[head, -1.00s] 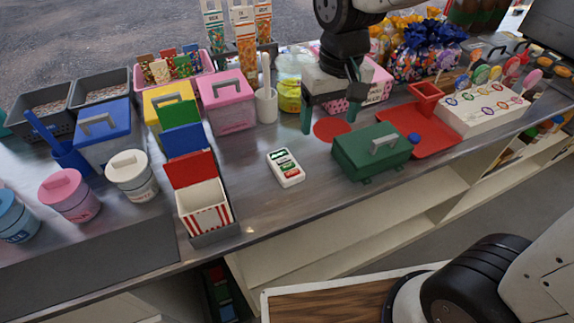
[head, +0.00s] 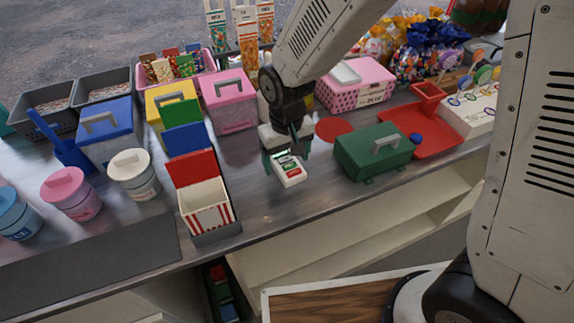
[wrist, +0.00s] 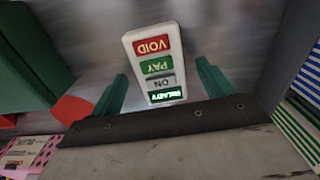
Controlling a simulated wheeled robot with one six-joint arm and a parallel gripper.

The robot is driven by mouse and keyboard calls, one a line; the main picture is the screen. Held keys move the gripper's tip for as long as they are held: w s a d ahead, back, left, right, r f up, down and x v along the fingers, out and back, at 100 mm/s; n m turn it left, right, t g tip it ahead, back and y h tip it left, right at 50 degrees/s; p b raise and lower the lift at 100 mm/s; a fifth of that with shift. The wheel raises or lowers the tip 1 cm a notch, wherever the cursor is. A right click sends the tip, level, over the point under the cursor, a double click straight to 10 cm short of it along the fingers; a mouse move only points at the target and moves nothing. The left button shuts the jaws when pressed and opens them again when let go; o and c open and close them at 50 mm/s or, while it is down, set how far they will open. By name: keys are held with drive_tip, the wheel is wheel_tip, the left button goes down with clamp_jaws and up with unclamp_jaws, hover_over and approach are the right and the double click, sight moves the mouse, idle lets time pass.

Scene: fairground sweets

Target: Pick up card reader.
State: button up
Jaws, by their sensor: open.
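The card reader (head: 290,172) is a small white device with red and green keys and a lit display, lying on the metal counter. My gripper (head: 288,160) is above its far end in the head view, pointing down and partly covering it. In the wrist view the card reader (wrist: 155,62) lies ahead of and between the two green fingers of my gripper (wrist: 164,90). The fingers are apart, with a gap on each side of the reader. I cannot tell how far above the counter the fingertips are.
A dark green box (head: 372,152) stands close on the right. A red-and-white striped carton (head: 206,207) in a grey holder with coloured cards stands on the left. A pink lidded tub (head: 230,108) is behind. The counter in front of the reader is clear.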

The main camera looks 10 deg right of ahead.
drive_tip(key=shift+f, duration=0.25)
drive_tip(key=c, duration=1.2)
drive_tip(key=shift+o, duration=0.2)
drive_tip(key=shift+r, duration=0.15)
